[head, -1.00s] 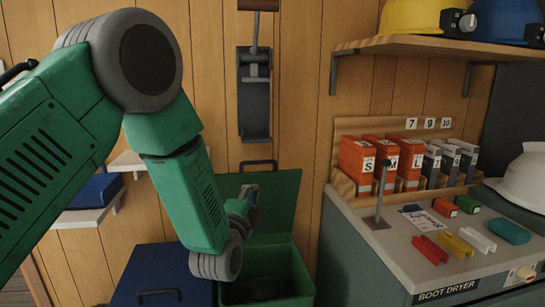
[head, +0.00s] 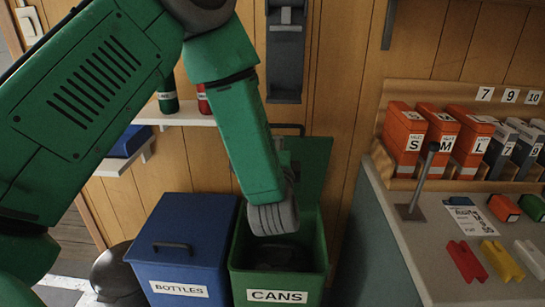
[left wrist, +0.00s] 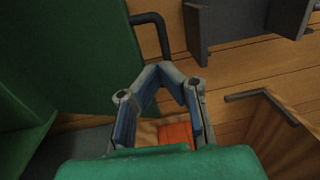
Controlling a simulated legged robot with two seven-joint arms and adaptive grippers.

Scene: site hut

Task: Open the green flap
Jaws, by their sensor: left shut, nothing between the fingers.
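The green flap (head: 308,165) is the lid of the green bin (head: 278,288) labelled CANS. It stands raised at the back of the bin, close to the wooden wall, and the bin's mouth is uncovered. In the left wrist view the flap (left wrist: 75,50) fills the left side, with its dark bar handle (left wrist: 153,32) at its edge. My left gripper (left wrist: 165,72) is shut and empty, beside the flap in that view; I cannot tell whether they touch. In the head view my left forearm and wrist hide the gripper and part of the flap. My right gripper is not in view.
A blue bin (head: 185,240) labelled BOTTLES, lid down, stands left of the green one. A grey counter (head: 410,250) with orange boxes and coloured clips is on the right. A dark wall bracket (head: 285,60) hangs above the flap. A dark rounded object (head: 117,275) sits at lower left.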

